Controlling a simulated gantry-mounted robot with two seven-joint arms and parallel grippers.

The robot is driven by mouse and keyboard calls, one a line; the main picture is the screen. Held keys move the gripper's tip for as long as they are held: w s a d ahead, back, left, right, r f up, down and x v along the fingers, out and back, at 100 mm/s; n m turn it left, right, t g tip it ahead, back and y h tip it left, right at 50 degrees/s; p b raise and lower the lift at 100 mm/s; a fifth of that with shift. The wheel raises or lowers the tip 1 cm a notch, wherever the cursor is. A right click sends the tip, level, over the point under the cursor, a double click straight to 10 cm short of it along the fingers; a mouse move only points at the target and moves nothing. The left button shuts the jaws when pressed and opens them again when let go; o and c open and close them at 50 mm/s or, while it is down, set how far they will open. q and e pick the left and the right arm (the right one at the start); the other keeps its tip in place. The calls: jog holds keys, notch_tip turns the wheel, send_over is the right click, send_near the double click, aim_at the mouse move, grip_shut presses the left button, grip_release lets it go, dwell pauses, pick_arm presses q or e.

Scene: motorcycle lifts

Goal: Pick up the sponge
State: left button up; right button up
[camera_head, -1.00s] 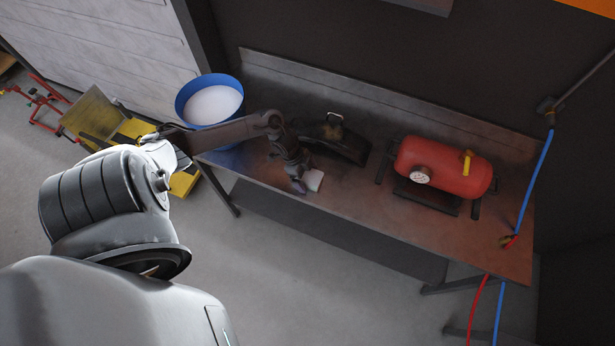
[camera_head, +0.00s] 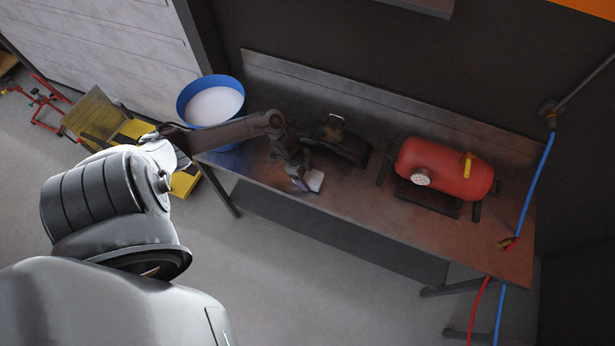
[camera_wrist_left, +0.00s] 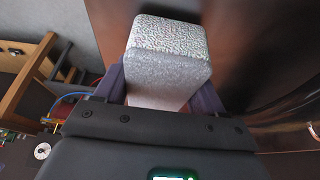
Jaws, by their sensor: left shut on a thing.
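The sponge (camera_head: 314,180) is a small pale block at the front edge of the brown workbench in the head view. In the left wrist view the sponge (camera_wrist_left: 168,62) is a grey, speckled, rounded block between the two fingers. My left gripper (camera_head: 302,184) reaches down to it from the left and is shut on it. The fingers also show in the left wrist view (camera_wrist_left: 160,92), one on each side of the sponge. I cannot tell whether the sponge touches the bench. My right gripper is not in view.
A blue bucket (camera_head: 183,97) with white contents stands at the bench's left end. A dark curved object (camera_head: 345,146) lies behind the gripper. A red tank (camera_head: 445,170) with a gauge stands to the right. Blue and red hoses (camera_head: 536,185) hang at the right end.

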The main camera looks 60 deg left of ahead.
aim_at(312, 176)
pick_arm(q)
jog(key=r, duration=0.4)
jog(key=shift+w+d, duration=0.2)
jog(key=shift+d, duration=0.1)
jog(key=w+d+r+b, duration=0.1)
jog(key=w+d+r, duration=0.5)
jog(key=d, duration=0.3)
jog(key=shift+r, duration=0.2)
jog(key=o, duration=0.4)
jog(key=shift+c, duration=1.3)
jog(key=shift+d+f, duration=0.1)
jog(key=shift+d, duration=0.05)
